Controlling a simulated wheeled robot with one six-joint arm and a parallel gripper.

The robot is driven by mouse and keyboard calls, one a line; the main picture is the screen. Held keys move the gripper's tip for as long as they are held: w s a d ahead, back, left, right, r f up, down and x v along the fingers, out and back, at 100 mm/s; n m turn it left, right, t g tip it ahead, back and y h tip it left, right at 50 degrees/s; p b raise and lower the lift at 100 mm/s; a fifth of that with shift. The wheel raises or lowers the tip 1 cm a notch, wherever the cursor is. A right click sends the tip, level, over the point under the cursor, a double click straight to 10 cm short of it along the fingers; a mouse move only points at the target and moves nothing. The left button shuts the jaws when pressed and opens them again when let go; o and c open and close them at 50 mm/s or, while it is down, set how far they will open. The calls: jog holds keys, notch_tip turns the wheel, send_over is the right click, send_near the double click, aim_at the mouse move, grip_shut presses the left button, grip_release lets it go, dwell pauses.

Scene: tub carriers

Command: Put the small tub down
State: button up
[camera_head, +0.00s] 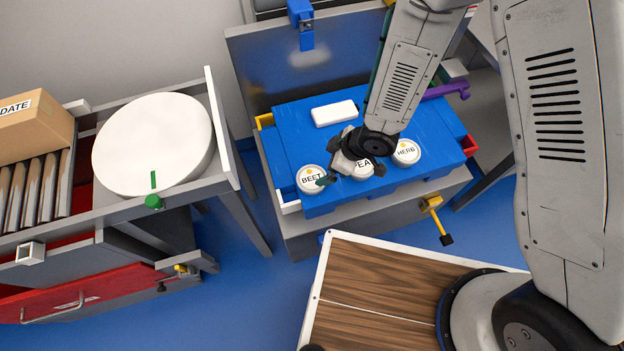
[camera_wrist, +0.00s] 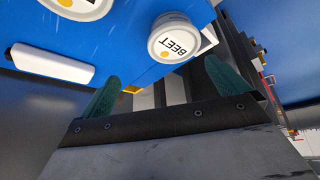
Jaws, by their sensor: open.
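Three white round tubs stand on a blue carrier (camera_head: 300,130): BEET (camera_head: 311,179) at the left, one whose label reads partly "EA" (camera_head: 362,168) in the middle, and HERB (camera_head: 407,152) at the right. They look alike in size, so I cannot tell which is the small tub. My gripper (camera_head: 330,165) is above the carrier's front left, close to the BEET tub, and partly hides the middle tub. In the wrist view the green fingers (camera_wrist: 165,85) are apart with nothing between them; the BEET tub (camera_wrist: 174,38) shows beyond the fingertips.
A white block (camera_head: 334,113) lies on the carrier behind the tubs. The carrier rests in a grey open case with a raised lid (camera_head: 300,60). At left a bench holds a white disc (camera_head: 152,145) and a cardboard box (camera_head: 35,125). A wooden-topped surface (camera_head: 375,290) is in front.

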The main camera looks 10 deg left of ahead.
aim_at(312, 178)
jog(key=shift+n+g, duration=0.3)
jog(key=f, duration=0.1)
jog(key=s+a+f, duration=0.2)
jog(key=shift+s+a+f, duration=0.1)
jog(key=shift+f, duration=0.3)
jog(key=x, duration=0.5)
jog(key=shift+w+f, duration=0.2)
jog(key=shift+f, duration=0.2)
jog(key=c, duration=1.1)
jog(key=shift+c, duration=0.2)
jog(key=shift+r, duration=0.15)
